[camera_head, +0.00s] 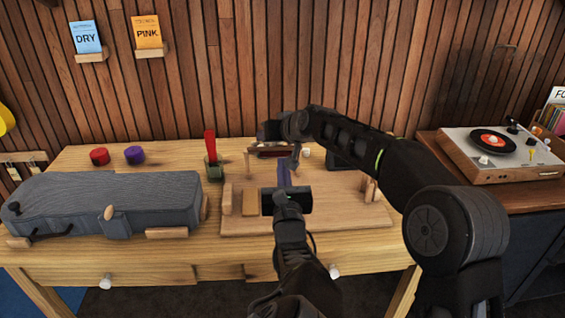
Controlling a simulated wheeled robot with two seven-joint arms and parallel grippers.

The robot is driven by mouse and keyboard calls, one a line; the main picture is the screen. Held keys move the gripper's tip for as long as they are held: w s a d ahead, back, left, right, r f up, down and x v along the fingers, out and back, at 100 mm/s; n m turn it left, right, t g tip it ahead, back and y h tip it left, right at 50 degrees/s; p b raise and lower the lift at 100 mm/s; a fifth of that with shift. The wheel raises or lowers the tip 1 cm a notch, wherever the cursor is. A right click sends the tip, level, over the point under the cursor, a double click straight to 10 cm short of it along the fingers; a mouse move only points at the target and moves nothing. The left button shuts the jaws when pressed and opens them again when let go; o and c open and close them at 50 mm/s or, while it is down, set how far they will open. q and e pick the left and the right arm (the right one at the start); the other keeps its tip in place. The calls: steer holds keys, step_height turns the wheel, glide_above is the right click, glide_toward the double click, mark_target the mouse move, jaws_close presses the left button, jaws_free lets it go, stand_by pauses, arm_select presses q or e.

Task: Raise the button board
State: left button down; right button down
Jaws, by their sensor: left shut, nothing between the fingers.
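A flat light-wood board (345,212) lies on the workbench in the middle, with small wooden blocks standing on it. I cannot pick out any buttons, so I cannot tell if this is the button board. My left gripper (284,178) comes up from the bottom centre over the board; it is shut and empty, and its dark body hides part of the board. My right arm reaches in from the right, and its gripper (282,148) is over the back of the board. Its fingers are too small and dark to read.
A green cup (214,170) holds something red. A record player (499,152) stands on the right counter.

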mark_target(282, 149)
arm_select(q)
steer(key=shift+w+r, duration=0.4)
steer(key=shift+r, duration=0.15)
steer(key=shift+w+a+r, duration=0.15)
steer(key=shift+w+r, duration=0.3)
steer(key=shift+r, duration=0.4)
arm_select(e)
steer(key=shift+s+a+f, duration=0.1)
steer(key=shift+f, duration=0.1)
steer(key=c, duration=1.5)
jaws_free()
arm_select(q)
steer(key=shift+f, duration=0.1)
arm_select(e)
steer(key=o, duration=0.4)
steer(key=shift+r, duration=0.1)
arm_select(q)
steer(key=shift+s, duration=0.1)
arm_select(e)
steer(key=shift+r, duration=0.1)
